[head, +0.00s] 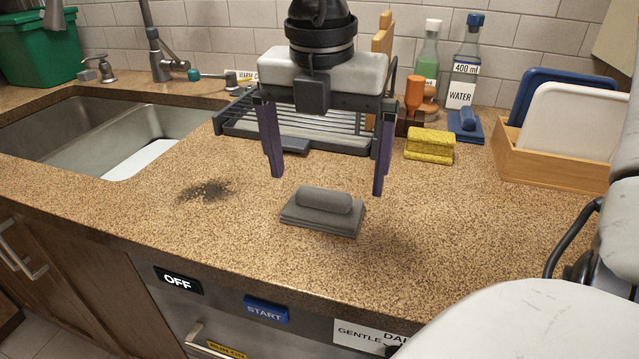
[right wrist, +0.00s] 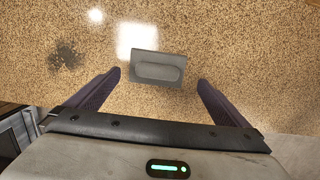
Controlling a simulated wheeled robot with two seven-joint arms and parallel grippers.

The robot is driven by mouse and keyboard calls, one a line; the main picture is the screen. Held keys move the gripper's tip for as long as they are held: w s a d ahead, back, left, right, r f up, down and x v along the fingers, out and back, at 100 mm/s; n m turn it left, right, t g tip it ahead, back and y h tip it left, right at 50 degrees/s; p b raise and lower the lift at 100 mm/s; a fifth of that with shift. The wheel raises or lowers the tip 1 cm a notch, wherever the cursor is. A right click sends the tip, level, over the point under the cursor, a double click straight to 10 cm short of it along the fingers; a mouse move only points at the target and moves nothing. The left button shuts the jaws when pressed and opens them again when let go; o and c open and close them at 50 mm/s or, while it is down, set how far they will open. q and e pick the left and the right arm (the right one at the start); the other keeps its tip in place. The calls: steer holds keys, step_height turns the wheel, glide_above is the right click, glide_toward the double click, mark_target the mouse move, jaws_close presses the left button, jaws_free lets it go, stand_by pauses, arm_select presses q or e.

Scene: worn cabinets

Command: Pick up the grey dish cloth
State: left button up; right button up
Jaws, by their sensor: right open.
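The grey dish cloth (head: 322,211) lies folded on the speckled counter near its front edge, with a rolled grey piece on top. It also shows in the right wrist view (right wrist: 158,68), ahead of and between the two fingers. My right gripper (head: 327,187) is open and empty, pointing down above the counter. Its fingers appear on either side of the cloth in the head view and do not touch it. In the right wrist view the gripper (right wrist: 159,80) shows a wide gap between its fingers. My left gripper is not in view.
Behind the gripper stands a dish rack (head: 240,130). A sink (head: 90,135) is at left. A dark stain (head: 204,191) marks the counter.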

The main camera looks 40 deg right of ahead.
mark_target(323, 191)
steer(key=shift+w+d+f, duration=0.15)
steer(key=shift+w+f, duration=0.05)
steer(key=shift+f, duration=1.2)
steer(key=shift+w+d+f, duration=0.1)
steer(key=shift+w+f, duration=0.1)
steer(key=shift+f, duration=1.15)
steer(key=c, duration=0.8)
